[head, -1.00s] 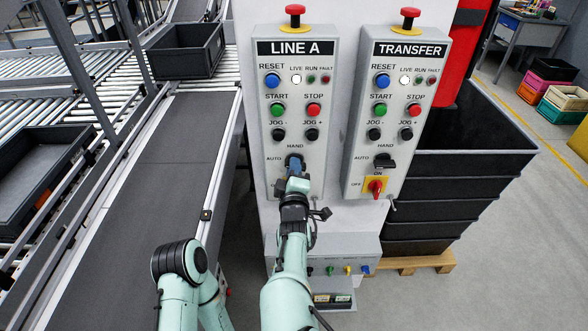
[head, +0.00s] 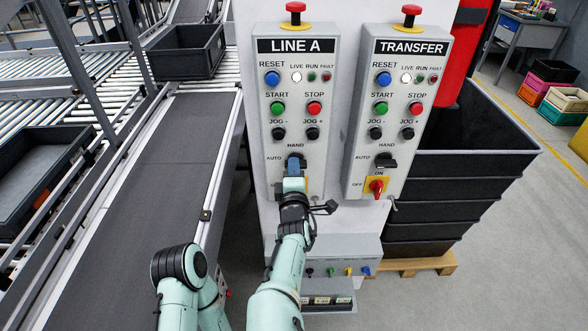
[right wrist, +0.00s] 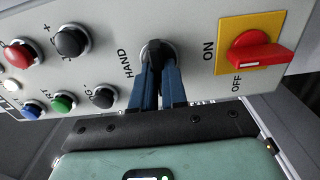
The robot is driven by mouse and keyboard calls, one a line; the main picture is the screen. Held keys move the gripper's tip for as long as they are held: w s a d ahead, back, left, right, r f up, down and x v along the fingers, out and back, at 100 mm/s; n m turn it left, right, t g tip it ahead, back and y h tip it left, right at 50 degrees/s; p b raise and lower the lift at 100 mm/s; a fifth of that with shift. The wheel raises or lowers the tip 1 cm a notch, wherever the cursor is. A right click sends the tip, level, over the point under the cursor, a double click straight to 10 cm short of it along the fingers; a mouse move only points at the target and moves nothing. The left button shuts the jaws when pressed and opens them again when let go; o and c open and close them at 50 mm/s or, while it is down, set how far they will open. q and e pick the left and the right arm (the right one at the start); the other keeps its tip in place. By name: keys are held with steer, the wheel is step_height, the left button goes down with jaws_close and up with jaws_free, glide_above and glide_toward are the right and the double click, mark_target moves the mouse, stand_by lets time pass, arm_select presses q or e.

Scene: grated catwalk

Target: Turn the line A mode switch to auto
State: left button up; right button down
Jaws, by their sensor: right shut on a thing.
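The line A panel (head: 261,180) stands at the centre of the head view, with the HAND label above its mode switch and AUTO at the left. The mode switch (right wrist: 156,50) is a dark round knob, largely covered by my fingers, so its pointing direction cannot be told. My right gripper (head: 294,166) is shut on this switch; its blue fingers also show in the right wrist view (right wrist: 158,84). The AUTO label is hidden in the wrist view. My left gripper is out of view.
The transfer panel (head: 397,140) stands close at the right with its own black mode switch (head: 386,161). A red rotary switch on a yellow plate (right wrist: 262,55) lies beside my fingers. A conveyor (head: 165,170) runs at the left; stacked black bins (head: 450,190) stand at the right.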

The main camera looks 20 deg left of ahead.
steer(key=shift+a+r, duration=0.1)
steer(key=shift+r, duration=0.2)
steer(key=c, duration=1.2)
jaws_free()
steer(key=shift+o, duration=0.2)
steer(key=shift+w+f, duration=0.1)
steer(key=shift+f, duration=0.1)
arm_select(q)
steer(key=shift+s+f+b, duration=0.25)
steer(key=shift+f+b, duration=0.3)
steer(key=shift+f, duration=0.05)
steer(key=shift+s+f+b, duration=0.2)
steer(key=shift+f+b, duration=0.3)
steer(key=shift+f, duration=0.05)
arm_select(e)
steer(key=v, duration=0.7)
steer(key=shift+s, duration=0.3)
